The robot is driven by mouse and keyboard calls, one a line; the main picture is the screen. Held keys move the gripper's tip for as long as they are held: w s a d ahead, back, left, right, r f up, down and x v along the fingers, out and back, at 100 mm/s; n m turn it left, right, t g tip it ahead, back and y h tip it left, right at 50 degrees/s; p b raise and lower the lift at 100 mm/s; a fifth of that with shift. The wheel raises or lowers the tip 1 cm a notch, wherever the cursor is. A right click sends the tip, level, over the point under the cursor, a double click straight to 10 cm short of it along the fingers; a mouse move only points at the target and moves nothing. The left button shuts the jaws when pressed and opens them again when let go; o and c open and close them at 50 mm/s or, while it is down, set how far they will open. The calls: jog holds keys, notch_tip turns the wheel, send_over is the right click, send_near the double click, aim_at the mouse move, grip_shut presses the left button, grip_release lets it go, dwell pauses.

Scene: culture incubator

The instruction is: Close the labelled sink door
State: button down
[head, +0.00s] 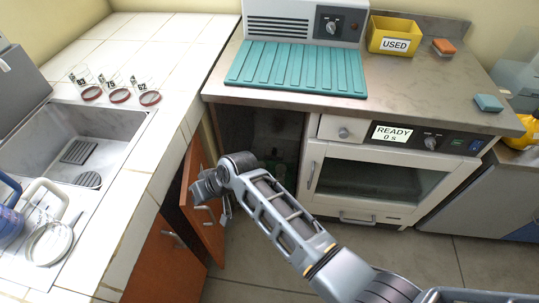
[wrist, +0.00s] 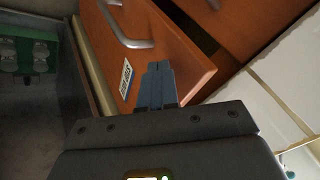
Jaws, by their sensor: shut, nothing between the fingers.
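The labelled sink door (head: 213,235) is an orange-brown panel standing ajar under the tiled counter, at the left of my arm in the head view. In the wrist view the door (wrist: 178,50) shows its metal handle (wrist: 125,28) and a small white label (wrist: 127,78). A dark gap shows between it and the cabinet front. My gripper (head: 204,190) is beside the door in the head view, partly hiding it. In the wrist view the fingers of my gripper (wrist: 158,70) are together and empty, overlapping the door near its edge. I cannot tell whether they touch it.
A second orange cabinet door (head: 165,262) is to the left. The sink (head: 95,122) is set in the tiled counter (head: 160,75), with several red dishes on the counter. A white oven-like unit (head: 330,150) marked READY stands right of my arm. Floor is clear in front.

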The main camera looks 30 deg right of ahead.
aim_at(186, 197)
jog(key=shift+w+a+b, duration=0.15)
jog(key=shift+w+a, duration=0.1)
jog(key=shift+a, duration=0.5)
jog(key=shift+w+a+b, duration=0.1)
jog(key=shift+w+a, duration=0.2)
jog(key=shift+a, duration=0.4)
jog(key=shift+w+a+b, duration=0.15)
jog(key=shift+w+a, duration=0.1)
jog(key=shift+a, duration=0.5)
